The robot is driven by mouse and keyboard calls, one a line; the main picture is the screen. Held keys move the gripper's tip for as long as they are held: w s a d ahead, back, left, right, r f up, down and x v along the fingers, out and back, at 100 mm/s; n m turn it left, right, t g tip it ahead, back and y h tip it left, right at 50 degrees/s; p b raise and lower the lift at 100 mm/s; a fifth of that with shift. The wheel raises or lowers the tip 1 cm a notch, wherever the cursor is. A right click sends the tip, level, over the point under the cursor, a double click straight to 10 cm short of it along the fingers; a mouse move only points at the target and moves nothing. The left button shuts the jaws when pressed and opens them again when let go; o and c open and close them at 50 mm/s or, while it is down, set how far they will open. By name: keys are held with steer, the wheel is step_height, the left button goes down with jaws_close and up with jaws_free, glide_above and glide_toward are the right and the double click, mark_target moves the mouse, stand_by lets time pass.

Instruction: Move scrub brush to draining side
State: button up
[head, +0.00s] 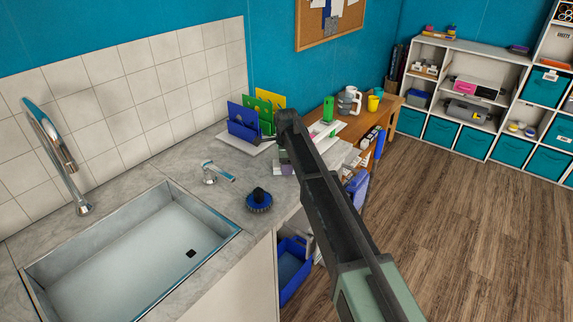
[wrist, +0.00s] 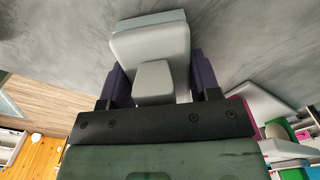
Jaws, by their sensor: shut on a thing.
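My gripper (wrist: 152,85) is shut on a pale grey, block-like object (wrist: 150,45) with a bluish-grey far edge. Its dark purple fingers press on both sides. In the head view, my gripper (head: 284,168) is low over the right end of the grey counter, partly hidden by my arm. I cannot tell whether the held object is the scrub brush, or whether it touches the counter. A round blue brush (head: 259,203) with a black knob stands on the counter near the sink. A white and blue handled tool (head: 217,172) lies behind it.
The empty sink (head: 150,260) with its faucet (head: 62,165) is at the left. A file rack (head: 245,122) with blue, green and yellow dividers stands behind my gripper. A wooden desk (head: 386,108) holds mugs and papers. A blue bin (head: 292,268) is below the counter's edge.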

steer(key=shift+f, duration=0.1)
stand_by(0.3)
steer(key=o, duration=1.1)
steer(key=shift+o, duration=0.4)
steer(key=shift+o, duration=0.8)
step_height(320, 180, up, 9)
steer(key=p, duration=0.9)
